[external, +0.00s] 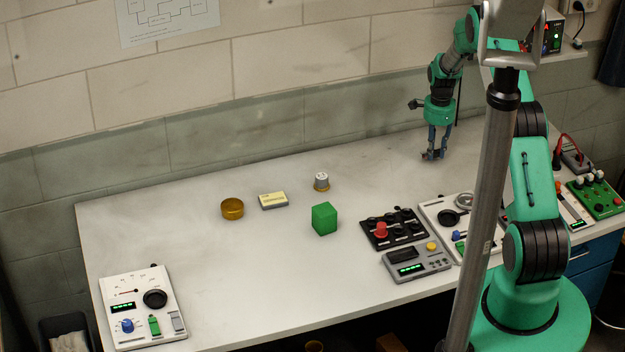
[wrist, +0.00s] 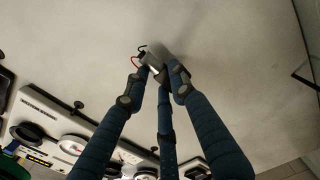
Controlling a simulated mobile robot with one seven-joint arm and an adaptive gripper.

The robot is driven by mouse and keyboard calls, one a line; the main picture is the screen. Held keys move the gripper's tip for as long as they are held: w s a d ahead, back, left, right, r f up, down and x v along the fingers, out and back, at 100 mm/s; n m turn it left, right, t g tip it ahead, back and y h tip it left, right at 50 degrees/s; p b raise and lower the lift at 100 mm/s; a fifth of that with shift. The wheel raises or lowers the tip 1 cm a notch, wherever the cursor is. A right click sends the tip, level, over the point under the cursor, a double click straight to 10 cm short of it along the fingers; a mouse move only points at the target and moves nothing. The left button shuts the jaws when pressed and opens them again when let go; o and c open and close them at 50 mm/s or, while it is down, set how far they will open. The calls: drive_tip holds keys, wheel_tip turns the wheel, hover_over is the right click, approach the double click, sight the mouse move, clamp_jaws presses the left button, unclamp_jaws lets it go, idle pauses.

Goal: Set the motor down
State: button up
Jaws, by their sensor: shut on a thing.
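The motor (wrist: 153,62) is a small silver body with a red and a black wire, seen between my fingertips in the wrist view. My gripper (wrist: 158,72) is shut on it, with its three blue fingers closed around it and hiding part of it. In the external view my gripper (external: 434,154) points down low over the back right of the white bench (external: 260,290). The motor is too small and covered there to make out clearly. I cannot tell whether it touches the bench top.
A silver capped cylinder (external: 321,181), a green cube (external: 324,219), a yellow-topped box (external: 273,200) and an amber dish (external: 232,209) stand mid-bench. A black knob panel (external: 394,229) and grey meter (external: 416,262) sit front right. Bench around my gripper is clear.

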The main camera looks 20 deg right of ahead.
sight(431, 153)
drive_tip(key=shift+f, duration=0.8)
drive_tip(key=shift+f, duration=0.1)
drive_tip(key=o, duration=0.9)
drive_tip(key=shift+o, duration=0.2)
wheel_tip(431, 153, up, 12)
idle(0.4)
